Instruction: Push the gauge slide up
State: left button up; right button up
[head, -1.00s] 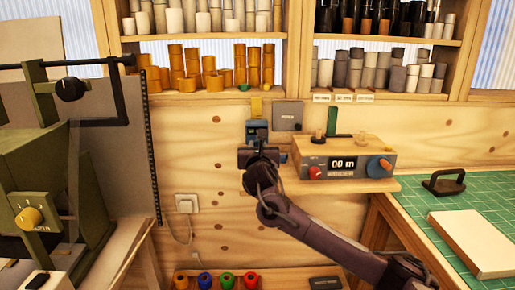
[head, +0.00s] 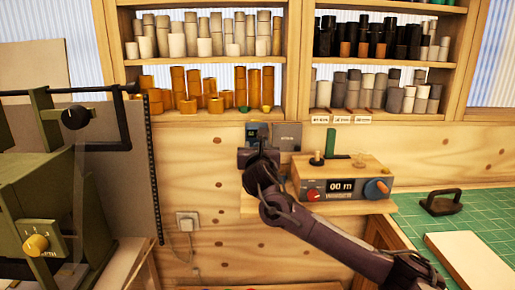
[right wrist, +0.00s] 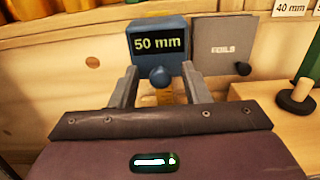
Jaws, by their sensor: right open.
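The gauge slide is a blue block (head: 258,131) on the back wall, under the shelf. In the right wrist view the blue block (right wrist: 158,42) shows "50 mm" and has a round dark knob (right wrist: 160,76) at its lower edge. My right gripper (head: 258,154) is just below the block in the head view. In the right wrist view its open fingers (right wrist: 159,78) stand on either side of the knob; I cannot tell whether they touch it. My left gripper is not in view.
A grey "FOILS" plate (right wrist: 222,52) is on the wall right of the slide. A box with a "00 m" display (head: 345,182) stands on a small ledge at right. The shelf (head: 210,116) with foil rolls is above. A green machine (head: 45,190) stands at left.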

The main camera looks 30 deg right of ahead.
jog(key=shift+s+a+f, duration=0.1)
jog(key=shift+s+a, duration=0.05)
jog(key=shift+s, duration=0.05)
jog(key=b+v, duration=0.3)
jog(key=v, duration=0.4)
jog(key=shift+s, duration=0.2)
